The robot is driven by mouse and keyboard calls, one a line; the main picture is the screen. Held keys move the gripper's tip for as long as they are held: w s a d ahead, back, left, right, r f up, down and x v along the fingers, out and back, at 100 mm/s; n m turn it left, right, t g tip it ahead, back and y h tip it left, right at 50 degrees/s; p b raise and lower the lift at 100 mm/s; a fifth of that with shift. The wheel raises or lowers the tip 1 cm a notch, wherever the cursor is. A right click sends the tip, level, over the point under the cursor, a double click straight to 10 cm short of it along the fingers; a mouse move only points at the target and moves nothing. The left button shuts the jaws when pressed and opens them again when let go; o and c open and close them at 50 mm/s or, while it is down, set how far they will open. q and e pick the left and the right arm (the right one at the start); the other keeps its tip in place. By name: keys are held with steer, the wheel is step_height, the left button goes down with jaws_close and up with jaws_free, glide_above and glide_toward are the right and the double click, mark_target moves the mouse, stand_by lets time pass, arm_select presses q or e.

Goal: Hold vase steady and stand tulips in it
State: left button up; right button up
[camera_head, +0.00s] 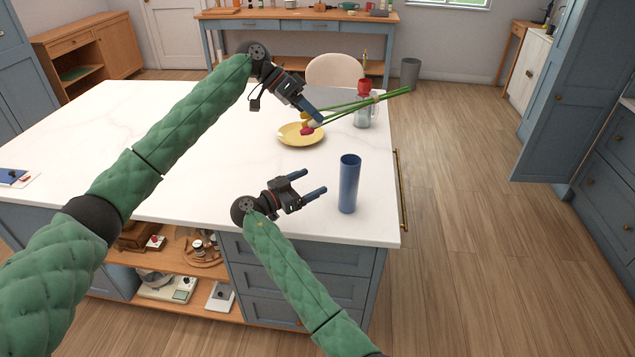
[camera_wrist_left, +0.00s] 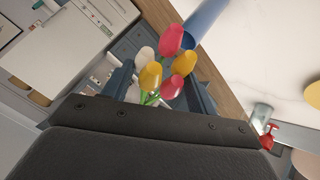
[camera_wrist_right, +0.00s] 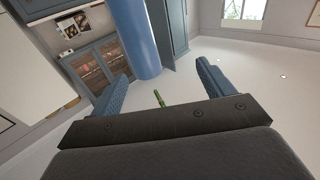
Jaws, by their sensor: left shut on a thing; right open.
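The blue cylindrical vase (camera_head: 349,185) stands upright near the island's front right corner. It shows ahead between the fingers in the right wrist view (camera_wrist_right: 136,38). My right gripper (camera_head: 312,182) is open just left of the vase, its fingers pointing toward it, apart from it. My left gripper (camera_head: 313,117) is shut on the tulips (camera_head: 378,102), above the counter behind the vase. Their green stems point right, the blooms sit at the gripper's lower left. Pink, yellow and white blooms (camera_wrist_left: 172,40) show in the left wrist view. A green stem tip (camera_wrist_right: 158,97) shows in the right wrist view.
A yellow plate (camera_head: 290,137) lies on the white island top (camera_head: 240,185) under the left gripper. A chair (camera_head: 335,69) is beyond. The counter's left half is mostly clear.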

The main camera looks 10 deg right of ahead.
mark_target(355, 172)
steer(key=w+d+g, duration=0.1)
steer(key=d, duration=0.3)
steer(key=d+m+g, duration=0.1)
steer(key=d, duration=0.4)
steer(key=w+d+m+g, duration=0.1)
steer(key=d, duration=0.4)
steer(key=shift+w+d+r+h, duration=0.15)
steer(key=shift+w+r+h, duration=0.15)
steer(key=shift+r, duration=0.1)
steer(key=c, duration=1.2)
arm_select(q)
step_height(355, 172, down, 11)
steer(key=shift+f, duration=0.15)
arm_select(e)
steer(key=shift+c, duration=0.2)
arm_select(q)
steer(key=o, duration=1.2)
